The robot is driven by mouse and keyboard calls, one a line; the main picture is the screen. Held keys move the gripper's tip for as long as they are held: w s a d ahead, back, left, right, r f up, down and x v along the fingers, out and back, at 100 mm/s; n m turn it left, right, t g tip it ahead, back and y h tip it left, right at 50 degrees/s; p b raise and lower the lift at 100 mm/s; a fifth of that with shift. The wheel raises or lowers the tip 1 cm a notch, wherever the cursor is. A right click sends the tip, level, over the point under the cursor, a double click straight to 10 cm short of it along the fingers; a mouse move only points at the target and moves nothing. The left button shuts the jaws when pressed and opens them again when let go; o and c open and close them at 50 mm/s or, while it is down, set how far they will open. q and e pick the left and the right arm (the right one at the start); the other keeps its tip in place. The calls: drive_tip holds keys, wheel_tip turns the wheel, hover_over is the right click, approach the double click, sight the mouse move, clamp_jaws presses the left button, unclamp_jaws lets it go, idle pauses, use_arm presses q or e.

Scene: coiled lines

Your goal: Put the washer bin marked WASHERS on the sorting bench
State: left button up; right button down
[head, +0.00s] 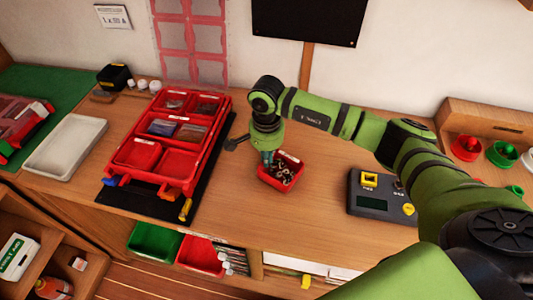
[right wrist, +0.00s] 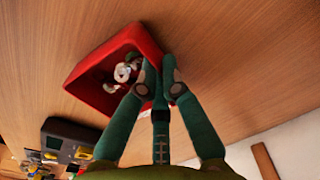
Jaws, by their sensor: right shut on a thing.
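A small red bin (head: 284,181) with small metal parts in it is at the middle of the wooden bench (head: 320,215). A pale label strip shows on its rim, too small to read. The bin also shows in the right wrist view (right wrist: 82,85), with pale and dark round parts inside. My right gripper (head: 267,160) reaches down to the bin's back left side and is shut on its wall; in the right wrist view its fingers (right wrist: 160,75) straddle that wall. I cannot tell whether the bin touches the bench. My left gripper is not in view.
A red compartment tray (head: 148,178) on a black mat stands left of the bin. A dark scale-like device (head: 376,207) with a yellow piece on it stands to the right. Red and green round dishes (head: 466,148) lie at the far right. Bare wood shows around the bin.

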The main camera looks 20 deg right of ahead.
drive_tip(key=shift+f, duration=0.15)
drive_tip(key=c, duration=1.4)
unclamp_jaws()
drive_tip(key=shift+r, duration=0.45)
drive_tip(key=shift+r+b, duration=2.2)
drive_tip(key=shift+r, duration=3.6)
